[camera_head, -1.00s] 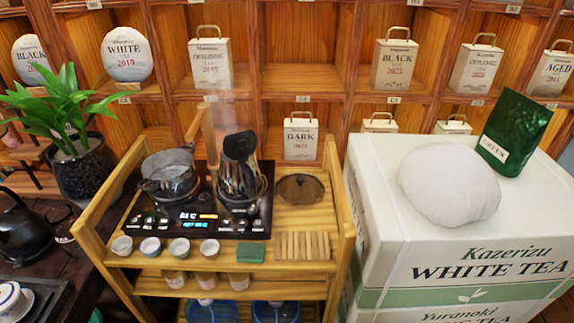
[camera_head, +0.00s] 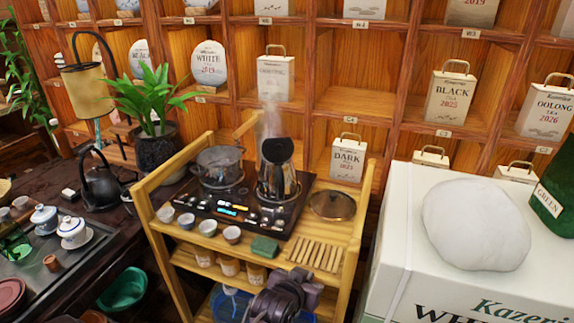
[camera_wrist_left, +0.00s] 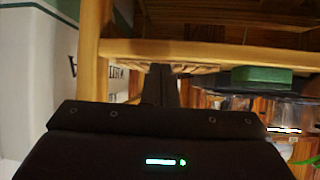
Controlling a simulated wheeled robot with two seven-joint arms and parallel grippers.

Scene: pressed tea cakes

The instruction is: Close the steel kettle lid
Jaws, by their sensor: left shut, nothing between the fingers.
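The steel kettle (camera_head: 275,189) stands on the right part of the black double hot plate (camera_head: 222,214) on the wooden cart, with steam above it. Its dark round lid (camera_head: 277,150) is tilted up at the top, so the kettle is open. My left gripper (camera_head: 288,283) is low at the cart's front edge, below and in front of the kettle and apart from it. Its fingers show shut and empty in the left wrist view (camera_wrist_left: 160,82). The kettle cannot be made out clearly in the left wrist view. My right gripper is not in view.
A glass pot (camera_head: 218,168) stands left of the kettle. Several cups, a green block (camera_head: 265,247), a slatted wooden rack (camera_head: 314,255) and a round lid with a dark rim (camera_head: 333,205) lie on the cart top. A white tea carton (camera_head: 395,235) stands to the right.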

